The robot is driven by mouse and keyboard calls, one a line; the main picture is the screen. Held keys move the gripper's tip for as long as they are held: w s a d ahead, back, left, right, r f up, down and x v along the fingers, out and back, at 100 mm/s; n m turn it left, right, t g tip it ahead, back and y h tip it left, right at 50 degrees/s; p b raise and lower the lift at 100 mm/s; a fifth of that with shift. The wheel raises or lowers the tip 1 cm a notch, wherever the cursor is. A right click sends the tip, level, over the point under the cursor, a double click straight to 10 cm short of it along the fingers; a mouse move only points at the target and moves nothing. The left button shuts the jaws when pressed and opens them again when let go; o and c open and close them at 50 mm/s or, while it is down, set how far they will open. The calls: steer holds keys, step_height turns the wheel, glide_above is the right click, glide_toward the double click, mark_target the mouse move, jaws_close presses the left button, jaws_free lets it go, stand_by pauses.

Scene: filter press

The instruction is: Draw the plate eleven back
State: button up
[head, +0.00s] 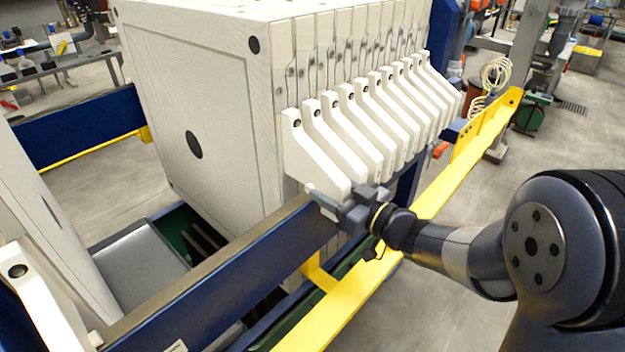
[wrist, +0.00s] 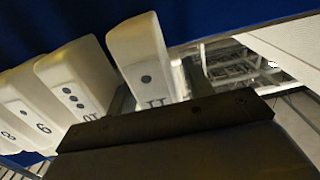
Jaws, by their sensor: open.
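The plate eleven (head: 195,110) is the nearest plate of the white stack in the head view, its broad face bare toward the gap. Its white handle (head: 312,155) slopes down to the rail. In the wrist view the handle marked 11 (wrist: 143,60) stands at the end of the row. My gripper (head: 338,203) is at the lower end of this handle, open. In the wrist view one dark finger shows on each side of the handle, with handle 10 (wrist: 72,82) just left of it. Whether the fingers touch it is hidden.
Handles 9 (wrist: 33,112) and 8 (wrist: 8,135) follow in the packed row. A separate white plate with its handle (head: 45,300) stands across an open gap at lower left. A blue rail (head: 230,265) and yellow beam (head: 345,300) run alongside. A grey tray (head: 140,270) lies below the gap.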

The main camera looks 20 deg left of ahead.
steer(key=shift+w+a, duration=0.15)
steer(key=shift+a, duration=0.05)
jaws_close()
stand_by(0.5)
